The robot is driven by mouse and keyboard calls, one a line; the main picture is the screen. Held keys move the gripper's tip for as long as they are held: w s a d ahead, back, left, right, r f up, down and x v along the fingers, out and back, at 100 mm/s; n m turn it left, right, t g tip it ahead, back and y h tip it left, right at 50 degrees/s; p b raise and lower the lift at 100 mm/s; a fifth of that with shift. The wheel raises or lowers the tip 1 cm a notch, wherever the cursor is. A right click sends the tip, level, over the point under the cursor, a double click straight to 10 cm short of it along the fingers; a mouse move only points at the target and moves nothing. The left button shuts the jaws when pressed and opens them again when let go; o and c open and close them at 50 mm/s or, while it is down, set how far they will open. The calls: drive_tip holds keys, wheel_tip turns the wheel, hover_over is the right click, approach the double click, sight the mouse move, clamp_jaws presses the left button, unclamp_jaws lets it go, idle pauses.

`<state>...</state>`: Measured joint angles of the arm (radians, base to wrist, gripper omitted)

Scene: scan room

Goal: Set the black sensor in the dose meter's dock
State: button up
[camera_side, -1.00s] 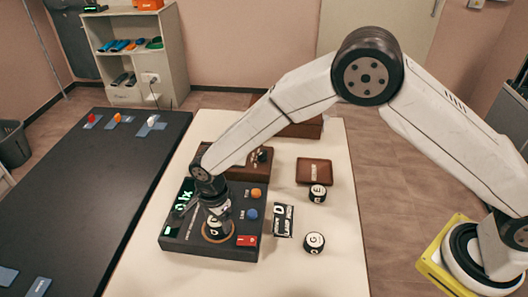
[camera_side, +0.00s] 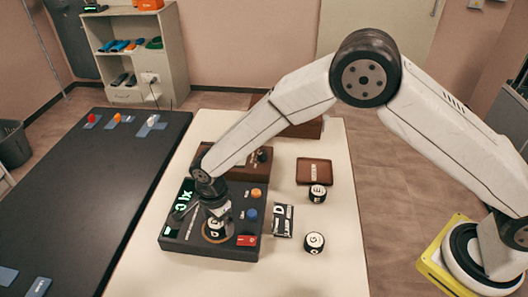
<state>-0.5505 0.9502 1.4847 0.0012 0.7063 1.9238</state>
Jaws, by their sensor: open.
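The dose meter (camera_side: 180,243) is a dark box on the cream table, with a green lit display (camera_side: 183,196) partly hidden by my gripper. Its round dock with a copper-coloured rim (camera_side: 215,238) is on the top face. A small black-and-white lettered cylinder (camera_side: 214,229), which looks like the sensor, stands upright in the dock's ring; its upper part is hidden, and I cannot tell how fully it sits. My gripper (camera_side: 217,212) is open, pointing down right above and around the top of this cylinder. Any contact is too small to tell.
Two similar lettered cylinders, E (camera_side: 317,193) and G (camera_side: 314,243), stand to the right. A card marked D (camera_side: 284,221), a brown tray (camera_side: 314,171) and a brown box (camera_side: 235,160) lie nearby. Orange (camera_side: 257,194) and blue (camera_side: 251,214) knobs and a red switch (camera_side: 246,240) flank the dock.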

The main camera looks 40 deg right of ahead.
wheel_tip(320, 180, up, 12)
idle(0.6)
drive_tip(key=shift+d, duration=0.1)
idle(0.4)
drive_tip(key=s+d+n+t, duration=0.1)
drive_tip(key=s+d+n, duration=0.4)
drive_tip(key=d, duration=0.4)
drive_tip(key=s+d+n, duration=0.5)
drive_tip(key=d, duration=0.4)
drive_tip(key=s+d+r+n+t, duration=0.1)
drive_tip(key=s+d+n, duration=0.4)
drive_tip(key=d, duration=0.4)
drive_tip(key=shift+s+n+t, duration=0.3)
drive_tip(key=shift+s+n, duration=0.1)
drive_tip(key=shift+s, duration=0.15)
drive_tip(key=shift+r, duration=0.1)
